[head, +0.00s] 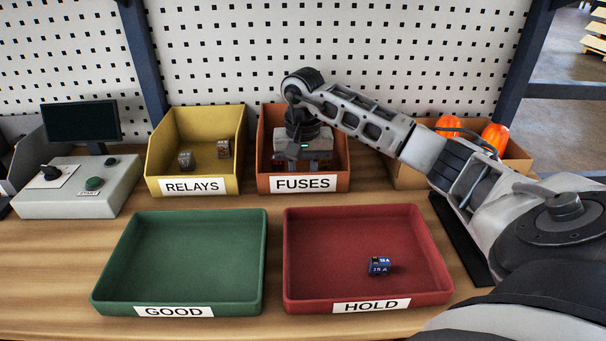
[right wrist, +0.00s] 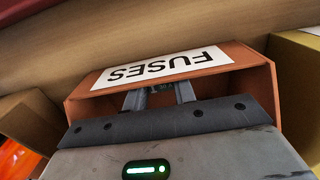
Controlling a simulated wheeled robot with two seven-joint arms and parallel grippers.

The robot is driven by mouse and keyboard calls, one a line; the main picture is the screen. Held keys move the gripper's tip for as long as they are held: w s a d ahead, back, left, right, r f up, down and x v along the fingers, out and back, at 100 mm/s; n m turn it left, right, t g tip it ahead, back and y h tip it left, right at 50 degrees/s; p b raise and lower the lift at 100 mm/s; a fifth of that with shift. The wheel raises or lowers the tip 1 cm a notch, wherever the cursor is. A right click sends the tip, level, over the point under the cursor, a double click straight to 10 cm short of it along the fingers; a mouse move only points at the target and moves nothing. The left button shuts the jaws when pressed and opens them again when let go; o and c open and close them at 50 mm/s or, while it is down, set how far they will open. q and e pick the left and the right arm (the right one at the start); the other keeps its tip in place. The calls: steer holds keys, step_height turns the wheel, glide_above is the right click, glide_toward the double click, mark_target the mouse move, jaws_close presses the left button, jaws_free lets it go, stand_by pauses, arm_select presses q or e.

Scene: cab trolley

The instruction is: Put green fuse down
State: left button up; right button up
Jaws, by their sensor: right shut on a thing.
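My right gripper (head: 303,165) is inside the orange FUSES bin (head: 303,185), pointing down. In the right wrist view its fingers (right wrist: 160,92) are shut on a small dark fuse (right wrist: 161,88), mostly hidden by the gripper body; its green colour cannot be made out. The head view hides the fuse behind the gripper and the bin's front wall. A blue fuse (head: 380,266) lies in the red HOLD tray (head: 310,285). The green GOOD tray (head: 190,260) is empty. My left gripper is not in view.
A yellow RELAYS bin (head: 162,165) with two relays stands left of the FUSES bin. A cardboard box (head: 408,178) with orange items stands behind my right forearm. A control box (head: 85,190) and a monitor (head: 80,121) stand at the left. A pegboard (head: 225,45) closes the back.

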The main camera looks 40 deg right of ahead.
steer(key=o, duration=0.9)
steer(key=shift+o, duration=0.2)
step_height(320, 180, up, 12)
steer(key=shift+r, duration=0.2)
